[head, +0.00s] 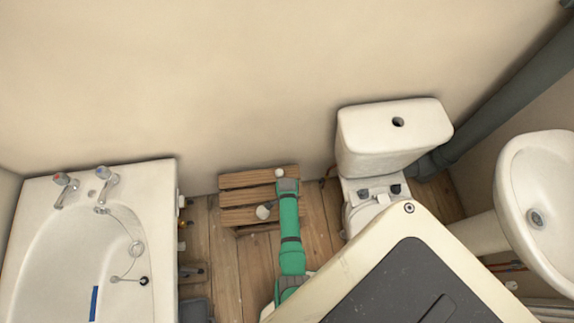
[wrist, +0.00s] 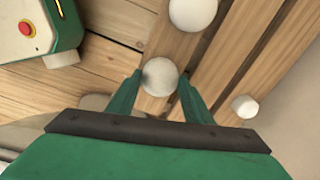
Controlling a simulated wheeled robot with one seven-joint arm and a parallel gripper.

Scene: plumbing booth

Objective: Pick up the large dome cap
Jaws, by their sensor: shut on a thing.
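Three white rounded caps show in the wrist view. My gripper (wrist: 159,84) is shut on the middle one, a white dome cap (wrist: 160,74), with a green finger on each side. I cannot tell whether it is lifted off the slats. A bigger-looking dome cap (wrist: 193,12) lies apart at the top edge; it also shows in the head view (head: 263,212), left of my arm. A small cap (wrist: 245,106) lies to the right, and in the head view (head: 279,173) it is just beyond my gripper (head: 287,184). The held cap is hidden in the head view.
The caps are at a slatted wooden stand (head: 235,181) against the wall. A bathtub (head: 165,245) is on the left, a toilet (head: 390,145) on the right, and a washbasin (head: 510,190) at the far right. Bare floorboards (head: 225,265) lie in front of the stand.

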